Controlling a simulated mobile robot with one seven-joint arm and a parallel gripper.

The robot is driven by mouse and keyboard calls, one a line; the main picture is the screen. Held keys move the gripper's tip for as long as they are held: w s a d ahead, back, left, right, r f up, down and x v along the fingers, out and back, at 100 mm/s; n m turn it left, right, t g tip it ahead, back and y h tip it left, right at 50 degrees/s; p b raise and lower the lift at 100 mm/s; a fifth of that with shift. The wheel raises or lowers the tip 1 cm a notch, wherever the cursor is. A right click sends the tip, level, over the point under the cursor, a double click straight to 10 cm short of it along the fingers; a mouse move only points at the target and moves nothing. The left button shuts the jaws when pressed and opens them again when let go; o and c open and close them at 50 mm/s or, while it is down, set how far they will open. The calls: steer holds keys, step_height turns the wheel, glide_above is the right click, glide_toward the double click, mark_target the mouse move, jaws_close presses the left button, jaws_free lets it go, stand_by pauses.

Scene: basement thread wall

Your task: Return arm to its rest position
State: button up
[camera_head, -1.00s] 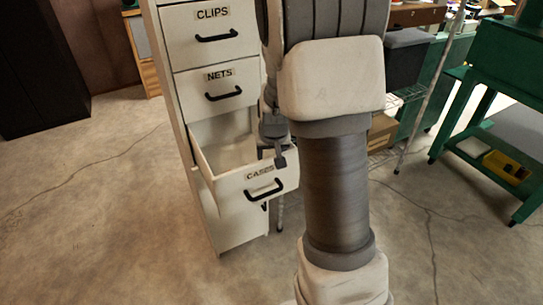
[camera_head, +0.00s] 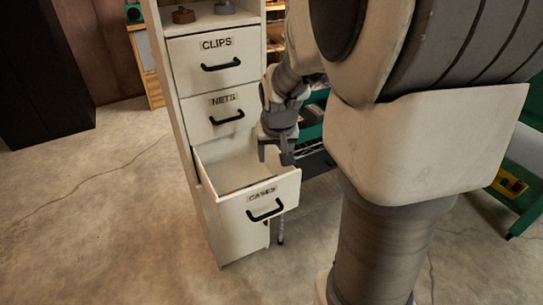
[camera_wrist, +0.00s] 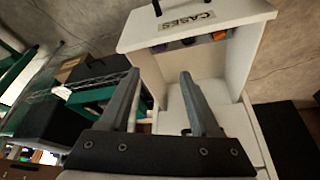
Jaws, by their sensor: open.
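My gripper (camera_head: 280,153) is open and empty. In the head view it appears just above the right rear part of the open drawer labelled CASES (camera_head: 279,194). In the wrist view its two fingers (camera_wrist: 160,76) stand apart with nothing between them, and the CASES drawer (camera_wrist: 240,18) lies beyond them. My arm fills much of the right side of the head view and hides what is behind it.
The white cabinet (camera_head: 192,130) has shut drawers labelled CLIPS (camera_head: 235,75) and NETS (camera_head: 240,98). Small coloured items (camera_wrist: 190,42) lie inside the open drawer by its front. A green table (camera_head: 520,205) stands at right.

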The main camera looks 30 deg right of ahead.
steer(key=s+a+r+n+t+y, duration=0.1)
steer(key=s+a+r+n, duration=0.1)
steer(key=s+a+r, duration=0.55)
steer(key=s+a+r+n+y, duration=0.15)
steer(key=s+a+r, duration=0.25)
steer(key=s, duration=0.7)
step_height(320, 180, up, 17)
steer(key=p, duration=1.7)
steer(key=shift+h+p, duration=0.4)
steer(key=shift+h, duration=0.05)
steer(key=shift+w+a+n, duration=0.1)
steer(key=shift+n, duration=0.15)
